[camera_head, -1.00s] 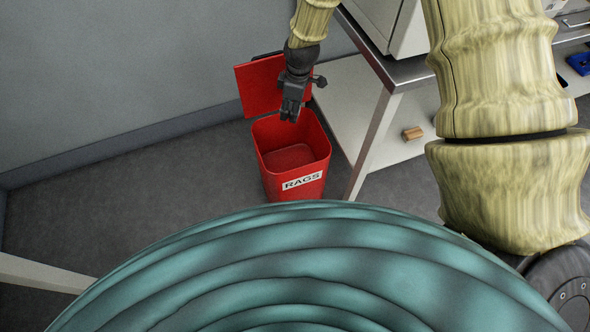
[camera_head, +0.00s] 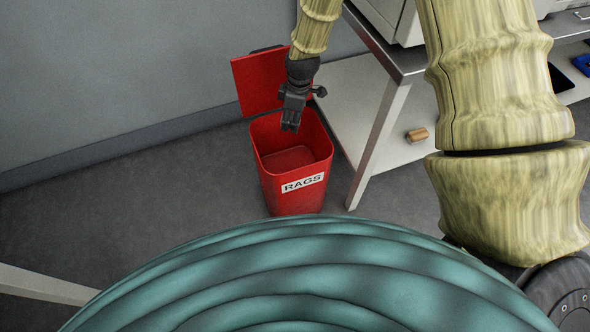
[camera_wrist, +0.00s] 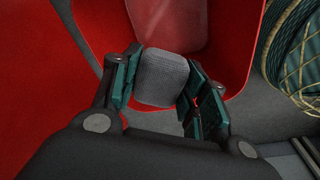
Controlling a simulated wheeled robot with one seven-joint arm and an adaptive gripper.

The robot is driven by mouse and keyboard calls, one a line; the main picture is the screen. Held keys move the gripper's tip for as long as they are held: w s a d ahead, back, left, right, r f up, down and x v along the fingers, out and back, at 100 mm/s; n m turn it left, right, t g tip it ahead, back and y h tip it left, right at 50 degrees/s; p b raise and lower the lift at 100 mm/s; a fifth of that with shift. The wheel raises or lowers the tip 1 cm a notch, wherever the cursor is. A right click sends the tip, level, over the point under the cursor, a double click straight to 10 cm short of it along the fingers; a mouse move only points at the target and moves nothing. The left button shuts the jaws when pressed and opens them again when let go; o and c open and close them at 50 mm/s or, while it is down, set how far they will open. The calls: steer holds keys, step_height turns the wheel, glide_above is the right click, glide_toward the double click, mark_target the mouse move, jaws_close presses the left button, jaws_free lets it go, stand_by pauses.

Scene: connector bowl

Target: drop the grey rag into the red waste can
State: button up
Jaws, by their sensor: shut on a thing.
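The red waste can (camera_head: 292,195), labelled RAGS, stands on the floor with its lid (camera_head: 262,84) swung open at the back. Its inside looks empty in the head view. My gripper (camera_head: 290,127) points down over the can's opening, near its back rim. In the wrist view my gripper (camera_wrist: 160,92) is shut on the grey rag (camera_wrist: 161,78), a small woven bundle between the two fingers. The can's red wall (camera_wrist: 205,22) shows beyond the rag. The rag cannot be made out in the head view.
A metal-legged bench (camera_head: 385,140) stands right of the can, with a small brown block (camera_head: 417,135) on its lower shelf. A grey wall (camera_head: 110,70) is behind and to the left. The floor (camera_head: 150,190) left of the can is clear.

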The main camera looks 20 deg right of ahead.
steer(key=shift+f, duration=0.3)
steer(key=o, duration=1.2)
steer(key=shift+r, duration=0.1)
steer(key=r, duration=0.4)
steer(key=d+r, duration=0.1)
steer(key=r, duration=0.6)
steer(key=shift+s+d+r, duration=0.2)
steer(key=shift+s+r, duration=0.15)
